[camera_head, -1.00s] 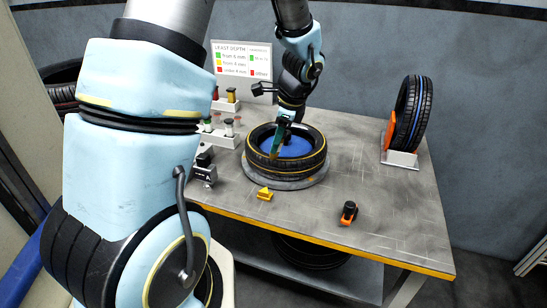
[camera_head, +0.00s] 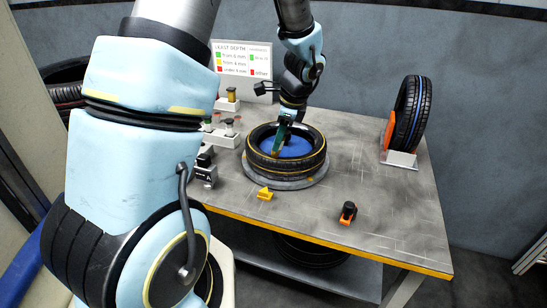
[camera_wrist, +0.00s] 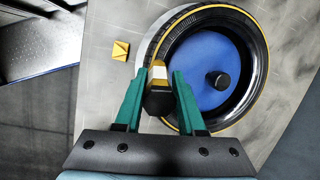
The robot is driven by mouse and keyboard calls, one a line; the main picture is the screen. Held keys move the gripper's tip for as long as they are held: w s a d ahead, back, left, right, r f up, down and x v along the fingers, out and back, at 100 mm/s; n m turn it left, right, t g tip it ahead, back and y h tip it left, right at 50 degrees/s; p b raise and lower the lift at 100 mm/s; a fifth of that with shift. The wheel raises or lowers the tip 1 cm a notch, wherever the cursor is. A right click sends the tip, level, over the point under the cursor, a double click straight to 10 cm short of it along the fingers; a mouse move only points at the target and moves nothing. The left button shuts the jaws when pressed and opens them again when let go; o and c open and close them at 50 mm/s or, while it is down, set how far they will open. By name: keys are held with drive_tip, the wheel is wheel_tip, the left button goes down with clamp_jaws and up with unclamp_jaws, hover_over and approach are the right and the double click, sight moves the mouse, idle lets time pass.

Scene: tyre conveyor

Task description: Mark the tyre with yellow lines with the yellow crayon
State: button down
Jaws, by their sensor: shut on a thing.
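The tyre with yellow lines (camera_head: 287,162) lies flat on a round grey plate (camera_head: 311,183) on the table. Its blue centre (camera_wrist: 205,75) with a black knob (camera_wrist: 218,80) shows in the wrist view. My gripper (camera_wrist: 160,76) has green fingers shut on the yellow crayon (camera_wrist: 158,92), which has a dark body, a white band and a yellow tip. In the wrist view the tip overlaps the tyre's near-left rim; I cannot tell whether it touches. In the head view my gripper (camera_head: 282,132) is above the tyre, and the crayon is hard to make out.
A yellow wedge (camera_head: 265,194) and a black-and-orange tool (camera_head: 348,213) lie on the table in front. A blue-striped tyre (camera_head: 411,113) stands in a holder at right. Crayon racks (camera_head: 224,134) and a depth sign (camera_head: 243,62) are behind left.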

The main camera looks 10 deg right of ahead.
drive_tip(key=shift+w+d, duration=0.15)
drive_tip(key=shift+w, duration=0.1)
drive_tip(key=shift+s, duration=0.15)
drive_tip(key=shift+s+a+f, duration=0.1)
drive_tip(key=shift+s+a, duration=0.05)
drive_tip(key=shift+a, duration=0.05)
drive_tip(key=shift+s+p, duration=0.15)
drive_tip(key=shift+p, duration=0.15)
drive_tip(key=shift+s+a, duration=0.15)
drive_tip(key=shift+s+a, duration=0.1)
drive_tip(key=shift+s, duration=0.1)
idle(0.3)
wheel_tip(320, 180, up, 7)
drive_tip(key=p, duration=0.6)
drive_tip(key=shift+w+r+p, duration=0.1)
drive_tip(key=shift+r+p, duration=0.1)
drive_tip(key=shift+p, duration=0.1)
drive_tip(key=shift+f, duration=0.1)
